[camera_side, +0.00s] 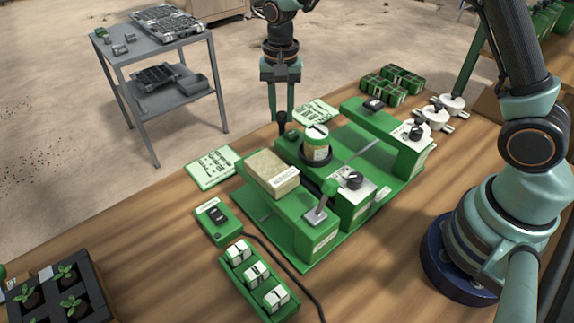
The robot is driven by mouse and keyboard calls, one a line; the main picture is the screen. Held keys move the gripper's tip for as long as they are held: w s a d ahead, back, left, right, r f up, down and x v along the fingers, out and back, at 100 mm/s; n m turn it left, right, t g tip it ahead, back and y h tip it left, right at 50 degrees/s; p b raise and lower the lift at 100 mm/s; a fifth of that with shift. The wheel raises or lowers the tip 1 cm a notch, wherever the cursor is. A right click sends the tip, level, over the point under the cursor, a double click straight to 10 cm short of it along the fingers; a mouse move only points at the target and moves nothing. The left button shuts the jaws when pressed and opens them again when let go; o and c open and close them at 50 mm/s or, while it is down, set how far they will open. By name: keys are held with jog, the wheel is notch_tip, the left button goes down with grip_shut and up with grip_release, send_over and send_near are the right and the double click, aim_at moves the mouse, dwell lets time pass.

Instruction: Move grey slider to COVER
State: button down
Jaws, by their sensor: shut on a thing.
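My gripper (282,112) points straight down at the far left side of the green seeder (341,141). Its fingers are shut on a dark knob (282,124) that stands up behind the tan block. I cannot tell whether this knob belongs to the grey slider. A grey plate (316,216) with a green ball handle (329,188) sits on the front green block, well apart from my gripper. A COVER mark is not readable at this size.
A labelled round pot (316,146) and a tan block (272,174) stand close to my gripper. A black dial (354,180), a switch box (217,221) and a rack of white rollers (255,275) lie nearer. Green cards (212,168) lie left.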

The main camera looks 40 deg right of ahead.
jog(key=a, duration=1.3)
jog(key=shift+a, duration=0.15)
jog(key=shift+r, duration=0.1)
jog(key=c, duration=0.6)
grip_release()
notch_tip(320, 180, up, 12)
